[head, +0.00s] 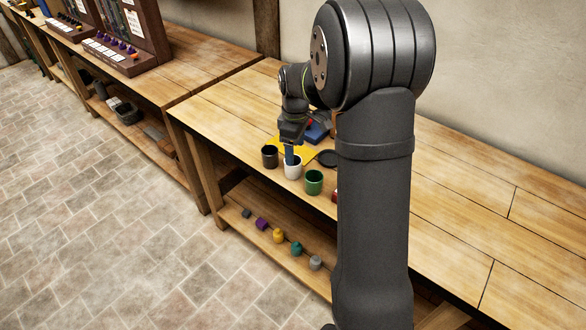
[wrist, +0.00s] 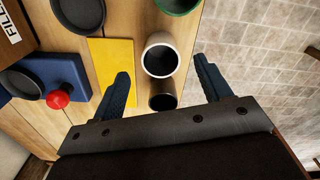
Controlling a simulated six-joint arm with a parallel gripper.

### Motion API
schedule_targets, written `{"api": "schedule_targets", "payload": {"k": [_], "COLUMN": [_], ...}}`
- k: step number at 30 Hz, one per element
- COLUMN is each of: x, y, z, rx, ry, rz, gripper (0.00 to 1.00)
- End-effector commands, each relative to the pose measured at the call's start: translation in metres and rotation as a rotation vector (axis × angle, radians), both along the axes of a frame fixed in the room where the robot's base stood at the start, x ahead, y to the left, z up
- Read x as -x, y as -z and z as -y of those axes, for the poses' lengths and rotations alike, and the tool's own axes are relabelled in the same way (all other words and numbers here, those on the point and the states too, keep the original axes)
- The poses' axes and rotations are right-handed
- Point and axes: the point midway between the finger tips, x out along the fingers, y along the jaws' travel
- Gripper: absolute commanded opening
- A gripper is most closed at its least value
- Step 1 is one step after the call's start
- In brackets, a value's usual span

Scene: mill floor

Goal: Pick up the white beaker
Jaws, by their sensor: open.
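The white beaker (head: 292,172) stands upright on the wooden bench near its front edge, between a black beaker (head: 269,158) and a green beaker (head: 314,184). In the wrist view the white beaker (wrist: 160,38) shows its pale rim and dark inside. My gripper (head: 291,158) is open and low over the white beaker in the head view, partly covering it. In the wrist view my gripper (wrist: 161,72) has its fingers spread wide, with the white beaker between and beyond the tips. Contact cannot be told.
A yellow sheet (wrist: 112,65) lies beside the beaker, with a blue block with a red knob (wrist: 58,98) and dark round dishes (wrist: 78,12) past it. The black beaker (wrist: 163,101) is close between the fingers. A lower shelf (head: 265,235) holds several small coloured items.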

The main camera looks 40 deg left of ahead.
Motion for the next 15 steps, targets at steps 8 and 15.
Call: {"api": "schedule_targets", "payload": {"k": [8, 15], "x": [0.0, 0.002], "y": [0.025, 0.059], "z": [-0.001, -0.006], "rx": [0.0, 0.003], "ry": [0.0, 0.0], "rz": [0.0, -0.002], "gripper": [0.71, 0.71]}}
